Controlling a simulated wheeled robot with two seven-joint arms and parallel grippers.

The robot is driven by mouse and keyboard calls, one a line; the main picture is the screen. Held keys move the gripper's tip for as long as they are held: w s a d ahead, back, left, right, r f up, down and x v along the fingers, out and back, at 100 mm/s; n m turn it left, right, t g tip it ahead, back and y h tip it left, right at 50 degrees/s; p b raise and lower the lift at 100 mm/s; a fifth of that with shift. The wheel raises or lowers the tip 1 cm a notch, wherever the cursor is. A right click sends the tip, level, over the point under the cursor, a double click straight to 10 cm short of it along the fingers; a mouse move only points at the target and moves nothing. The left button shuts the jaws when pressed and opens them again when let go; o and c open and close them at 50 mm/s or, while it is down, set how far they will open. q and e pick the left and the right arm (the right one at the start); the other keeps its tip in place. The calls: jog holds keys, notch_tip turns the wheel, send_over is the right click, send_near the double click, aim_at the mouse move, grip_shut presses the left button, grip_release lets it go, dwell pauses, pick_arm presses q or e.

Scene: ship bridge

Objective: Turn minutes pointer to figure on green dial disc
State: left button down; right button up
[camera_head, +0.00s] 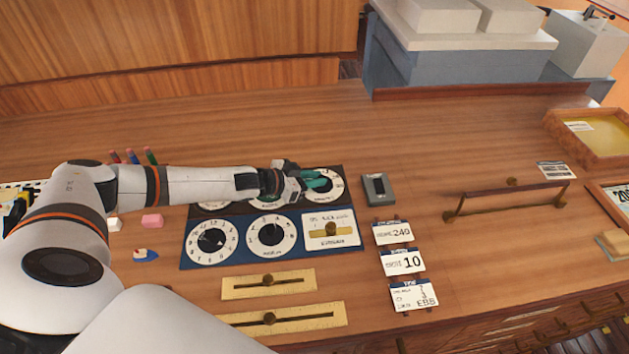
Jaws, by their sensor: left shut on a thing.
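My left gripper (303,184) is at the upper right dial (337,187), a white figured ring on a dark panel. Its jaws are shut at the dial's middle, apparently on the pointer there. A teal-green part (318,181) shows at the fingertips; the pointer's own shape and the figure it points to are hidden or too small to read. My left arm covers most of the panel's upper row. Below are two white dials with dark pointers, a left one (211,238) and a middle one (271,235), on a blue panel. My right gripper is not in view.
Cards reading 240 (393,232), 10 (402,262) and EBB (413,295) lie to the right. Brass slider plates (268,284) lie in front. A grey switch box (377,189) sits right of the dial. A bar handle (507,200) stands farther right, with clear wood between.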

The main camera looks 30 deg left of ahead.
pick_arm(q)
jog(key=shift+w+a+r+m+g+h, duration=0.15)
jog(key=shift+m+g+h, duration=0.15)
jog(key=shift+m+h, duration=0.35)
jog(key=c, duration=1.3)
grip_release()
jog(key=shift+o, duration=0.2)
jog(key=shift+s+a, duration=0.3)
jog(key=shift+s, duration=0.05)
jog(key=b+v, duration=0.1)
jog(key=v, duration=0.8)
jog(key=shift+s+a+r+b, duration=0.1)
jog(key=shift+s+a+b, duration=0.1)
jog(key=shift+b, duration=0.15)
jog(key=shift+v, duration=0.8)
jog(key=shift+w+d, duration=0.1)
